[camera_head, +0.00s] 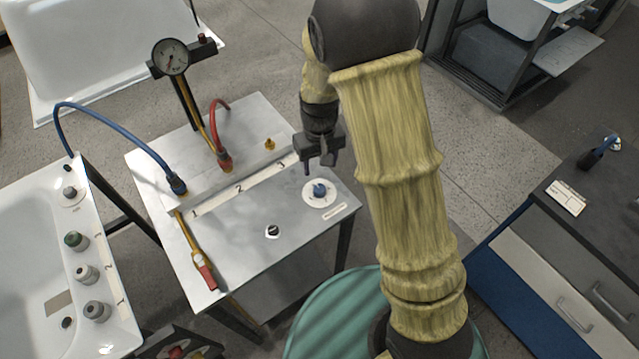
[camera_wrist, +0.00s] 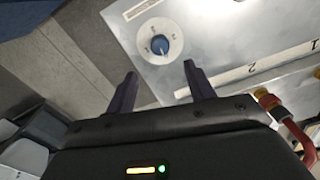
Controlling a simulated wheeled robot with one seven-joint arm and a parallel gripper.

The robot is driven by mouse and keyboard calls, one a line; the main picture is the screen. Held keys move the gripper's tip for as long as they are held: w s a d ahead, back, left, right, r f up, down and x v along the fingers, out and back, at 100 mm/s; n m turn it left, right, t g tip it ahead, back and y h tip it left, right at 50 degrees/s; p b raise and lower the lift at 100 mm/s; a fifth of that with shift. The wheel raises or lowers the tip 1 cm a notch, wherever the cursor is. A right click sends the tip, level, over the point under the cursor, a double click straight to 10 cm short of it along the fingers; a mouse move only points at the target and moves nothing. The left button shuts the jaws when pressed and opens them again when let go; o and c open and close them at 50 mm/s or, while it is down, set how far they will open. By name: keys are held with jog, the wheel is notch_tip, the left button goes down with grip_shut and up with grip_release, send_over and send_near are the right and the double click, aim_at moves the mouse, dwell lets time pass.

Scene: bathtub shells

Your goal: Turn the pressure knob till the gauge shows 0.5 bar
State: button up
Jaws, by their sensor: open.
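The pressure knob (camera_head: 319,191) is blue and sits on a round white dial plate near the right corner of the metal test bench. In the wrist view the knob (camera_wrist: 160,45) lies beyond my fingertips, with bench surface around it. My gripper (camera_head: 322,165) is above the bench, just behind the knob in the head view. Its two fingers (camera_wrist: 158,72) are apart with nothing between them, and it does not touch the knob. The round gauge (camera_head: 170,57) stands on a post at the back of the bench. Its needle points to the lower left; its numbers are too small to read.
A blue hose (camera_head: 110,118) and a red hose (camera_head: 214,115) join ports on the bench's raised block. A small black knob (camera_head: 273,231) and a red-handled valve (camera_head: 204,270) are on the bench. A white tub shell (camera_head: 30,250) with several knobs stands left. A dark cabinet (camera_head: 610,215) stands right.

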aim_at(320, 188)
notch_tip(320, 188, down, 9)
jog(key=shift+s+f+p, duration=0.1)
jog(key=shift+f+p, duration=0.05)
jog(key=shift+p, duration=0.35)
jog(key=shift+f, duration=0.55)
jog(key=c, duration=1)
